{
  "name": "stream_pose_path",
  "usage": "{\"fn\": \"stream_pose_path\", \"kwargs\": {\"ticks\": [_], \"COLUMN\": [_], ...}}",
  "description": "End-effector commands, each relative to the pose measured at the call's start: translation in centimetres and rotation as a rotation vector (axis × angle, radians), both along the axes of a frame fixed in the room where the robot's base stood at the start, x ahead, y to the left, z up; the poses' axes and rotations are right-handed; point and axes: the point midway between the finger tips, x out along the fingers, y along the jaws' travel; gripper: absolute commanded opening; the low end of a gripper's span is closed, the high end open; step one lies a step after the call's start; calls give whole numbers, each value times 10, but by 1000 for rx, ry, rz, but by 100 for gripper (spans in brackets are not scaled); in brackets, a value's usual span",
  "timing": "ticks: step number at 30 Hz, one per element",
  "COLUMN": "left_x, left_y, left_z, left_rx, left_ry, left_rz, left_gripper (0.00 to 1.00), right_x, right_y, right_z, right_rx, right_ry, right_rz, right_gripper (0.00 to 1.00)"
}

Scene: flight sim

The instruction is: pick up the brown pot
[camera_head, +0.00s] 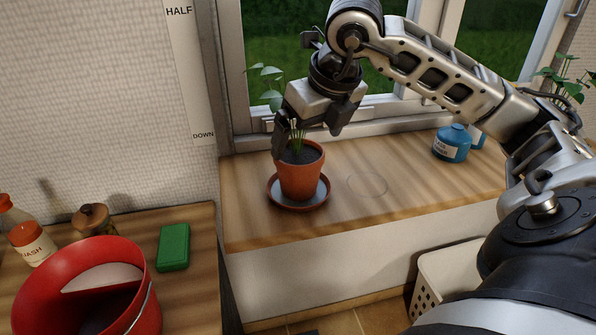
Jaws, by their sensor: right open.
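The brown pot (299,181) is a terracotta pot with dark soil and a small green plant. It stands upright on a round saucer (282,199) on the wooden windowsill. My right gripper (281,147) points down over the pot's left rim, close to the plant's leaves. It is open, and one finger hangs by the left edge of the pot. Whether a finger touches the rim or reaches inside cannot be told, as the gripper hides part of the plant. My left gripper is not in view.
A blue container (451,143) stands on the sill to the right, and the sill (394,178) between is clear. The window is behind. At lower left, a table holds a red bucket (150,309), a green block (174,247) and a bottle (28,236). A white basket (441,276) is below the sill.

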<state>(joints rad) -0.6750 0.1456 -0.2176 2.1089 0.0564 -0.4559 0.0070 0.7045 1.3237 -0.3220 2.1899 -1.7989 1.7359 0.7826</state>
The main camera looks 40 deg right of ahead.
Motion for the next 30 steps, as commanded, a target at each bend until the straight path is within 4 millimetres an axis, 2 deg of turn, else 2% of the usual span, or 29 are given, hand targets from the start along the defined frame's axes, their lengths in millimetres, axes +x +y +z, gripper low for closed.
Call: {"fn": "stream_pose_path", "kwargs": {"ticks": [1, 3, 13, 21, 29, 30], "left_x": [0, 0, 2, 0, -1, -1], "left_y": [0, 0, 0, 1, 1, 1], "left_z": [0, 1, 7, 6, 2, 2], "left_rx": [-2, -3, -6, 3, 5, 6], "left_ry": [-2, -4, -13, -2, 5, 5], "left_rz": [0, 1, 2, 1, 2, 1], "left_gripper": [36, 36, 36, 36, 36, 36], "right_x": [3, 8, 19, 32, 34, 34], "right_y": [0, 0, 0, 0, 0, 0], "right_z": [-12, -22, -47, -82, -87, -87], "right_rx": [1, 3, 3, 4, 3, 3], "right_ry": [6, 5, 4, 2, 0, 0], "right_rz": [1, 2, 3, 3, 3, 3], "right_gripper": [100, 100, 100, 100, 100, 97]}}
